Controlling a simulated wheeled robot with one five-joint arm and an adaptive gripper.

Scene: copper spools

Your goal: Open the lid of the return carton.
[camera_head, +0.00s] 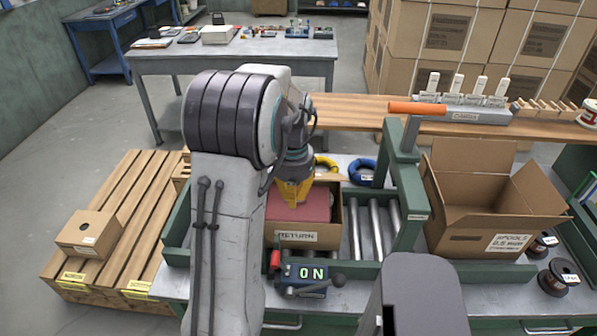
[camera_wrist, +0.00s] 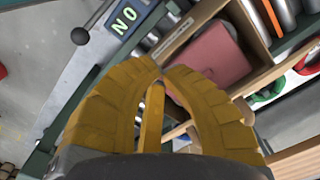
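The return carton (camera_head: 297,238), a brown box with a RETURN label on its front, stands on the bench in the middle of the head view. Its top looks open. A flat pinkish-red surface (camera_head: 308,207) shows inside its walls; I cannot tell whether it is a lid or contents. In the wrist view the red surface (camera_wrist: 218,55) lies beyond my fingers. My gripper (camera_head: 293,200) has yellow fingers pointing down over the carton's left part. In the wrist view my gripper (camera_wrist: 161,70) has its fingertips close together, with nothing visible between them. My arm hides the carton's left side.
A control box (camera_head: 305,279) reading ON, with a lever, stands in front of the carton. Rollers (camera_head: 371,228) and a green frame (camera_head: 404,205) are to its right, then an open spools carton (camera_head: 482,240). Yellow and blue rings lie behind. A pallet (camera_head: 128,220) is at left.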

